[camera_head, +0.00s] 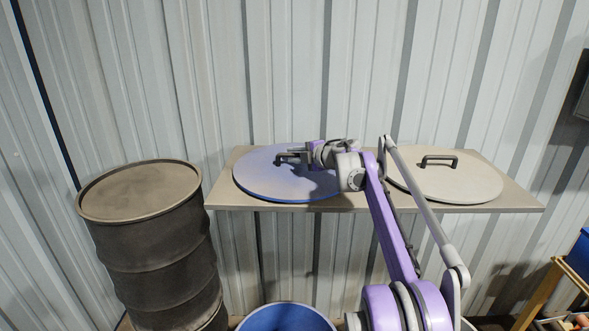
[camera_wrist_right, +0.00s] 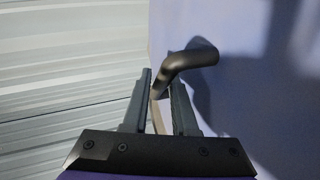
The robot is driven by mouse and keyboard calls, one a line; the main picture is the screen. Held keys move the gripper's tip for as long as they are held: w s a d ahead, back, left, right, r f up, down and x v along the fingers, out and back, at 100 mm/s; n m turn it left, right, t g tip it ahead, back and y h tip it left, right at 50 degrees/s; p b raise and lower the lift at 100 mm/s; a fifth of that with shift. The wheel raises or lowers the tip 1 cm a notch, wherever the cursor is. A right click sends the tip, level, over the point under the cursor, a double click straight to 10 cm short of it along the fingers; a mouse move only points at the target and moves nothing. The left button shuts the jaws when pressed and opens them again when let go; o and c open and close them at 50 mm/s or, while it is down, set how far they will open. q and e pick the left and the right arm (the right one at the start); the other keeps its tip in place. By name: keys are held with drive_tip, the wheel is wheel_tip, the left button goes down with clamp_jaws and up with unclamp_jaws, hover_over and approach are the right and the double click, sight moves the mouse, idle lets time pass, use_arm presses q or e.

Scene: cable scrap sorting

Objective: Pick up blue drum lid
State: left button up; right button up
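The blue drum lid (camera_head: 258,178) lies flat on the left part of a wall shelf in the head view. Its dark bar handle (camera_head: 287,159) stands up near the middle, partly covered by my right gripper (camera_head: 298,156). In the right wrist view the lid's blue face (camera_wrist_right: 275,70) fills the right side, and the black handle (camera_wrist_right: 192,61) reaches in at the fingertips. My right gripper (camera_wrist_right: 161,80) is open, with one end of the handle between its two fingers. I cannot tell whether either finger touches it. My left gripper is not in view.
A beige lid (camera_head: 448,184) with a dark handle lies on the right of the shelf (camera_head: 228,198). A dark closed drum (camera_head: 150,245) stands at left. A blue round drum or bin (camera_head: 287,318) is below the shelf. A corrugated wall (camera_head: 290,70) stands close behind.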

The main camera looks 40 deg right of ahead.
clamp_jaws()
idle(1.2)
